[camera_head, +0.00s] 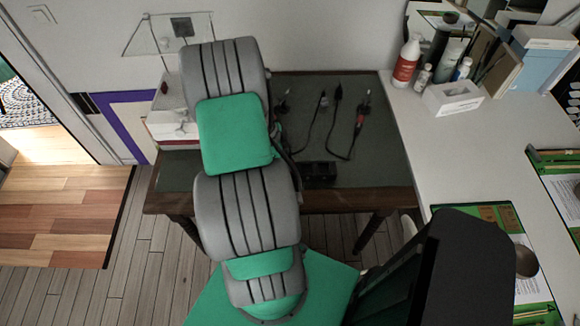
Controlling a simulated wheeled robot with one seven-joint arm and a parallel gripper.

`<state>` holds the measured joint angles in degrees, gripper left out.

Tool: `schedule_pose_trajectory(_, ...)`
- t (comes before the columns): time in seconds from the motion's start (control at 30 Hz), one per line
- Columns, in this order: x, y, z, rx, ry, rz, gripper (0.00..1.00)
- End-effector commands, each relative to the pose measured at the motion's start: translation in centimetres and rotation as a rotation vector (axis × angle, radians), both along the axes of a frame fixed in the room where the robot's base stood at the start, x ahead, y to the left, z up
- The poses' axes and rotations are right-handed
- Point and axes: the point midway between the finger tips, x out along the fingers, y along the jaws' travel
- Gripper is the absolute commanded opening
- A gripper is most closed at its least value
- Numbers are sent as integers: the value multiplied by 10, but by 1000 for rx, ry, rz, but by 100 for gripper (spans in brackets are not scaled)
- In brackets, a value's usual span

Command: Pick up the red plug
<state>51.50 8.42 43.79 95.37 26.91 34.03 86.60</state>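Several dark cables with plugs lie on the dark-topped table (390,165) beyond my arm. The one at the right has a small red part (360,121), which looks like the red plug; it is too small to make out clearly. Two more dark plug ends, one at the middle (323,101) and one near my arm (283,104), lie to its left. My grey and green arm reaches up over the left part of the table and hides what is behind it. I cannot make out my gripper's fingers, and nothing visible is touching the red plug.
A dark block (319,173) lies at the table's front edge. The white desk (410,130) on the right holds a red-and-white bottle (406,62), a white tissue box (453,97) and boards. A white box (172,126) stands at the table's left side.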

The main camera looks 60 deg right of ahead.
Motion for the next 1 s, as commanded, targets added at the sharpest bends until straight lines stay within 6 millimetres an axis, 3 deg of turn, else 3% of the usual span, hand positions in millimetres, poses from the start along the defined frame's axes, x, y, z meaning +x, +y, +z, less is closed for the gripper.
schedule_pose_trajectory(0.1,0,0,0,0,0,0,0)
schedule_pose_trajectory(1.0,0,0,0,0,0,0,0)
